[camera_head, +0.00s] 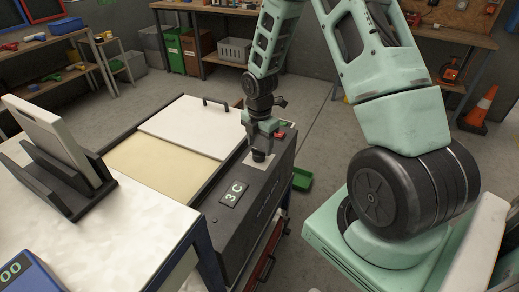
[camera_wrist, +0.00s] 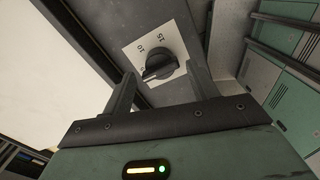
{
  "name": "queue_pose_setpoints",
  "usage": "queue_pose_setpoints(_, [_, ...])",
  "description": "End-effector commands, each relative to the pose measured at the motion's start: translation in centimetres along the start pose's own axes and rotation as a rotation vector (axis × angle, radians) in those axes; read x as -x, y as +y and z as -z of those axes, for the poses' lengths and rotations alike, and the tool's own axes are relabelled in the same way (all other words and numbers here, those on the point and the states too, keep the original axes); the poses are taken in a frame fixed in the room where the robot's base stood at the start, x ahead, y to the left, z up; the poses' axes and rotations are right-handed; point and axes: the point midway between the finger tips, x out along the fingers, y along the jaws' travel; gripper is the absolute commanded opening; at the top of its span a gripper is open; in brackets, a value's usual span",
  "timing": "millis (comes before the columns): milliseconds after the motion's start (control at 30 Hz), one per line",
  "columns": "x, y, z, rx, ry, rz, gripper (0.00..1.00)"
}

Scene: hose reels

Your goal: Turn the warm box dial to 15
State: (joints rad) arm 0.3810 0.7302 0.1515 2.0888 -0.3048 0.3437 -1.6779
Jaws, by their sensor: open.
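The warm box (camera_head: 245,215) has a dark front panel with a lit display (camera_head: 233,194) reading about 3 C. Its black dial (camera_wrist: 160,62) sits on a white plate (camera_wrist: 174,45) with 10 and 15 printed on it. The dial's grip ridge lies roughly sideways in the wrist view; which mark it points to I cannot tell for sure. My gripper (camera_head: 262,150) points down at the panel's far end, right over the dial. In the wrist view my gripper (camera_wrist: 161,88) is open, one finger on each side of the dial, with no clear contact.
The box's white lid (camera_head: 195,125) with a black handle lies beside the panel. A white table (camera_head: 100,240) with a black stand stands at left. A green tray (camera_head: 302,179) is on the floor beyond the box. Shelves and an orange cone (camera_head: 484,107) stand farther back.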

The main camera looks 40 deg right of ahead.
Motion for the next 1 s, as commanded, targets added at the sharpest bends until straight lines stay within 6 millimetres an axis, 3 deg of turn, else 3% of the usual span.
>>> queue_pose_setpoints(200, [-2.4, 0.0, 0.0, 0.0, 0.001, 0.001, 0.59])
queue_pose_setpoints(567, [-2.8, 0.1, 0.0, -0.001, 0.0, -0.001, 0.59])
queue_pose_setpoints(700, [-2.8, 0.0, 0.0, -0.001, 0.0, -0.001, 0.26])
queue_pose_setpoints(1000, [-2.8, 0.0, 0.0, -0.022, 0.0, -0.001, 0.26])
